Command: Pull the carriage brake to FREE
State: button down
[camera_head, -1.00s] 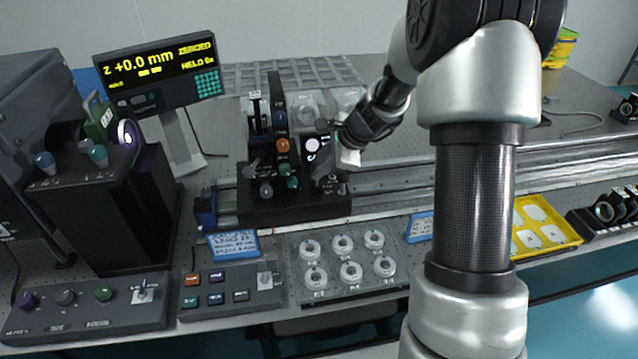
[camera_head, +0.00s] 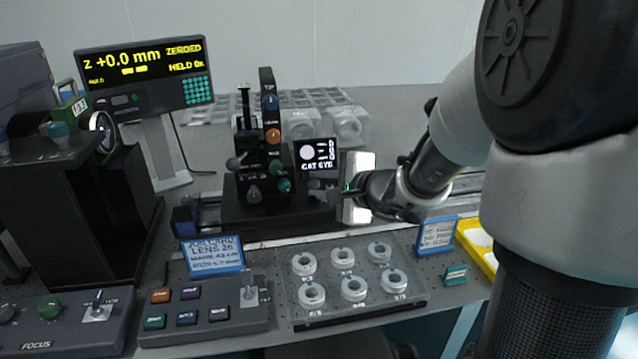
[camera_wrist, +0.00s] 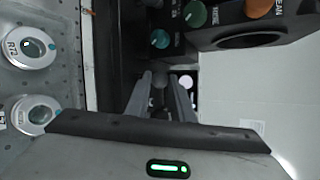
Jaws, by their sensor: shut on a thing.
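The black carriage (camera_head: 285,218) stands on the rail, with a post of coloured knobs (camera_head: 270,130) and a small "CAT EYE" screen (camera_head: 316,152). My gripper (camera_head: 322,188) reaches in from the right, low beside the carriage and below the screen. In the wrist view, its two fingers (camera_wrist: 160,84) are closed around a small dark grey rounded knob (camera_wrist: 158,77), apparently the brake lever's end. Most of the lever is hidden by the fingers, and no FREE marking is legible. The readout (camera_head: 145,75) shows z +0.0 mm, ZEROED and HELD 0x.
A clear plate of ring-shaped lens mounts (camera_head: 350,262) lies in front of the rail. Blue cards (camera_head: 212,256) and a button box (camera_head: 208,310) stand nearby. A yellow tray (camera_head: 472,246) is at right, partly behind my arm. The rail continues rightward.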

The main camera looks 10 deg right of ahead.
jog(key=shift+s+f+t, duration=0.15)
jog(key=shift+t, duration=0.25)
jog(key=c, duration=1.5)
grip_release()
jog(key=shift+c, duration=0.2)
